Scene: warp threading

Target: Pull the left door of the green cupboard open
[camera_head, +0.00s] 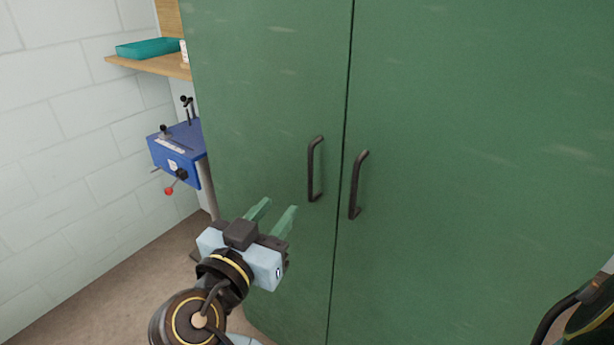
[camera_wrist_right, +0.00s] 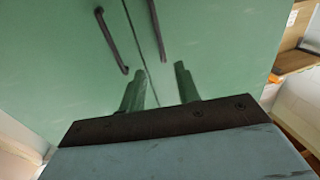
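The green cupboard's left door (camera_head: 270,90) and right door (camera_head: 480,130) fill most of the head view. Both look shut, with a thin dark seam between them. The left door's dark bar handle (camera_head: 315,168) stands upright just left of the seam. My right gripper (camera_head: 277,213) is in front of the left door, lower and to the left of that handle in the picture. Its green fingers are apart and nothing shows between them. In the right wrist view, the open fingers (camera_wrist_right: 158,93) point toward the doors, apart from both handles. My left gripper is not in view.
The right door's handle (camera_head: 358,184) is close beside the left one, across the seam. Left of the cupboard are a blue device (camera_head: 178,150) with a red knob and a wooden shelf (camera_head: 155,66) holding a teal tray (camera_head: 147,48). Bare floor (camera_head: 95,285) shows at lower left.

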